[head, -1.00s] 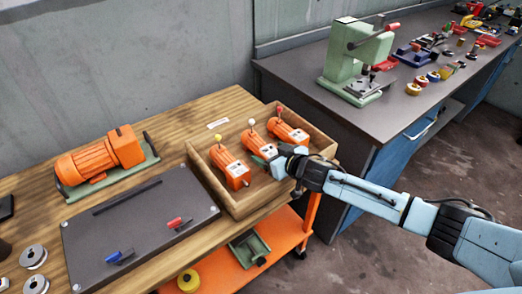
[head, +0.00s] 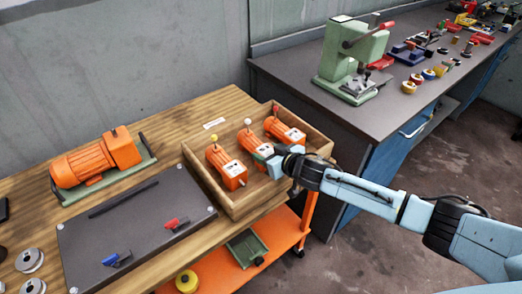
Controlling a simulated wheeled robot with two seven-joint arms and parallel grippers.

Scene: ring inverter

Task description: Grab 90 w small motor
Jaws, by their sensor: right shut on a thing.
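Three small orange motors lie in a wooden tray. The left motor (head: 226,168) has a yellow knob, the middle motor (head: 250,140) a white knob and the right motor (head: 285,130) a red knob. My right gripper (head: 270,158) reaches in from the right and is shut on the near end of the middle motor, which still lies in the tray between the other two. The fingertips are small and partly hidden by the gripper's own body. Which motor is the 90 W one cannot be read from the labels. My left gripper is not in view.
The wooden tray (head: 231,210) has raised walls and stands at the wooden bench's right end. A larger orange motor (head: 95,163) and a dark plate (head: 135,233) are to its left. A green press (head: 350,62) stands on the grey workbench behind.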

